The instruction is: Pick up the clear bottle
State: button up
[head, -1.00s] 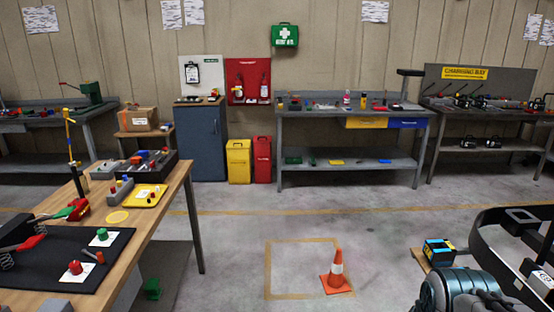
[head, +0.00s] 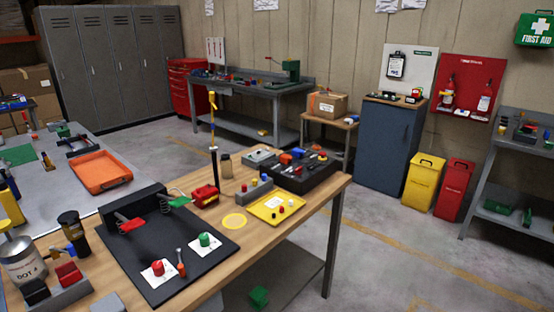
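A small bottle (head: 226,168) with a dark cap and a dull tan, possibly see-through body stands upright at the back of the wooden bench (head: 317,200). It stands just right of a thin post with a yellow top. It is too small to tell for sure that it is clear. A darker bottle (head: 73,232) with a black cap stands at the bench's left end, partly behind other items. My gripper is not in view.
A black mat (head: 150,262) with red and green knobs, a yellow tray (head: 277,207) and a black bin of tools (head: 302,174) crowd the bench. A grey table with an orange tray (head: 100,172) stands left. Floor right of the bench is clear.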

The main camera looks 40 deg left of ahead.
aim_at(226, 161)
jog(key=u, duration=0.3)
jog(key=i, duration=1.55)
jog(key=u, duration=1.1)
jog(key=i, duration=0.95)
jog(key=u, duration=1.65)
jog(key=i, duration=0.65)
jog(key=u, duration=0.5)
